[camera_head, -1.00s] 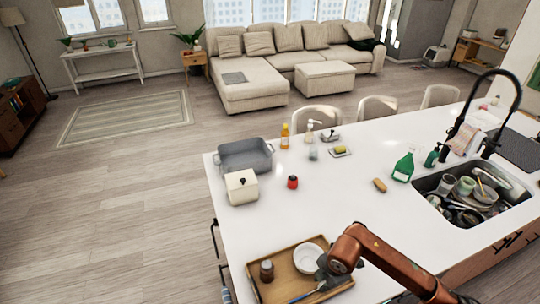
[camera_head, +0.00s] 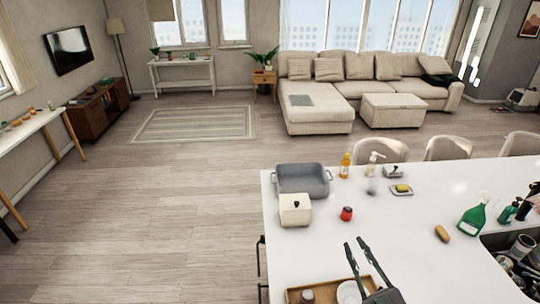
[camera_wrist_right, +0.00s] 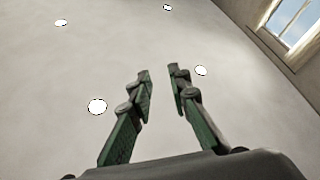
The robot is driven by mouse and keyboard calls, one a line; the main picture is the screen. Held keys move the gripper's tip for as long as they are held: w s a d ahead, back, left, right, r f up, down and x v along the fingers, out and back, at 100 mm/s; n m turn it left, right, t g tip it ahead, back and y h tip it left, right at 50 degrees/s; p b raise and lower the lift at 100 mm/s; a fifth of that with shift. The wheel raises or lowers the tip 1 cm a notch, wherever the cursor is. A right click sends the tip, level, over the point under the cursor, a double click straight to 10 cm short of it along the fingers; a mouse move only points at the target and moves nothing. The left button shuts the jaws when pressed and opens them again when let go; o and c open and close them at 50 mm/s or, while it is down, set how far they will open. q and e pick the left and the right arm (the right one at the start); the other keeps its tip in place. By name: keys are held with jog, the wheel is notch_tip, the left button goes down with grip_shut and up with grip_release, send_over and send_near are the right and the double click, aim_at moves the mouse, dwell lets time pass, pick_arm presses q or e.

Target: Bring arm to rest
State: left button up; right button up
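My right gripper (camera_head: 361,258) rises at the bottom of the head view, over the near left part of the white island. Its two fingers are spread apart with nothing between them. In the right wrist view the gripper (camera_wrist_right: 158,80) points up toward the ceiling, its fingers parted and empty. My left gripper is in neither view.
A filled sink (camera_head: 490,243) is at right. The floor (camera_head: 150,220) left of the island is clear.

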jog(key=d+f+m+g+h, duration=0.1)
jog(key=d+f+m+h, duration=0.6)
jog(key=d+h, duration=0.3)
jog(key=s+d+f+m+g+h, duration=0.1)
jog(key=s+d+f+m+g, duration=0.2)
jog(key=f, duration=0.5)
jog(key=s+d+f+m+g+h, duration=0.1)
jog(key=s+d+f+g, duration=0.1)
jog(key=d+f+g, duration=0.45)
jog(key=s+a+f+n+g+y, duration=0.1)
jog(key=s+a+f+g+y, duration=0.15)
jog(key=s+f, duration=0.7)
jog(key=s+a+f+g+y, duration=0.1)
jog(key=s+a+f+g, duration=0.3)
jog(key=s+f, duration=0.5)
notch_tip(320, 180, down, 37)
jog(key=s+a+n+g+b, duration=0.1)
jog(key=a+b, duration=0.1)
jog(key=b, duration=0.5)
jog(key=s+f+g+b, duration=0.1)
jog(key=s+f+b, duration=0.1)
jog(key=s+f, duration=0.7)
jog(key=s+f+b, duration=0.3)
jog(key=s+f, duration=0.6)
jog(key=f, duration=0.5)
jog(key=shift+s+f+n+g+y, duration=0.35)
jog(key=shift+n+g, duration=0.05)
